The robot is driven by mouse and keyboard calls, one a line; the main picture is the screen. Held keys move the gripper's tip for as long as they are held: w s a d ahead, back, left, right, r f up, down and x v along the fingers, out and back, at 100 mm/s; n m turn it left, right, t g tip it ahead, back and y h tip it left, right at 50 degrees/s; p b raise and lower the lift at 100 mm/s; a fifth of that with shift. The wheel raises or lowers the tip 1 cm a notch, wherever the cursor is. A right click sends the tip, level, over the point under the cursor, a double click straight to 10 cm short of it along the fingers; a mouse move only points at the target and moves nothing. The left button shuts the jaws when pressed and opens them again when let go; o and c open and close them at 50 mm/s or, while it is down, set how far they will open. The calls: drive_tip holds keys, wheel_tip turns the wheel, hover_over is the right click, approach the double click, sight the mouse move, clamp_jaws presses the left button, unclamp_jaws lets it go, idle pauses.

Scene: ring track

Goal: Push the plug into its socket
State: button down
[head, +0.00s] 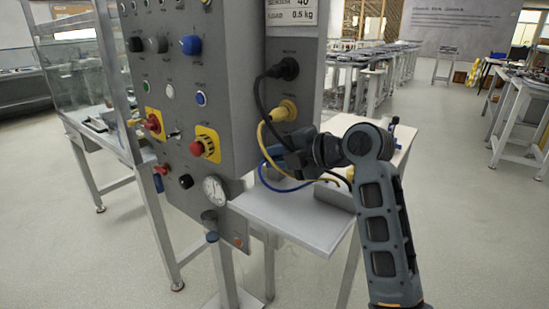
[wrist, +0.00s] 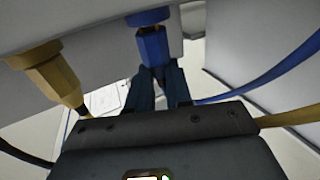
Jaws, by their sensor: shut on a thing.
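In the wrist view my gripper (wrist: 158,80) is shut on a blue plug (wrist: 152,48), one finger on each side of it. The plug points up toward the blue-rimmed socket (wrist: 148,17) on the grey panel face. The plug's front end is close to the socket, in line or nearly so; I cannot tell how deep it sits. In the head view my gripper (head: 284,160) is at the panel's right face, below the yellow plug, and mostly hides the blue plug (head: 271,152). The socket is hidden there.
A yellow plug (wrist: 48,75) sits in the panel beside my gripper, with a black plug (head: 287,69) above it. Blue cable (head: 268,182) and yellow cable hang around my wrist. A grey shelf (head: 295,222) lies below.

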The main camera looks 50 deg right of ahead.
drive_tip(key=shift+d, duration=0.3)
drive_tip(key=c, duration=1)
unclamp_jaws()
drive_tip(key=shift+o, duration=0.2)
drive_tip(key=v, duration=0.7)
drive_tip(key=shift+s, duration=0.4)
drive_tip(key=shift+s+r, duration=0.1)
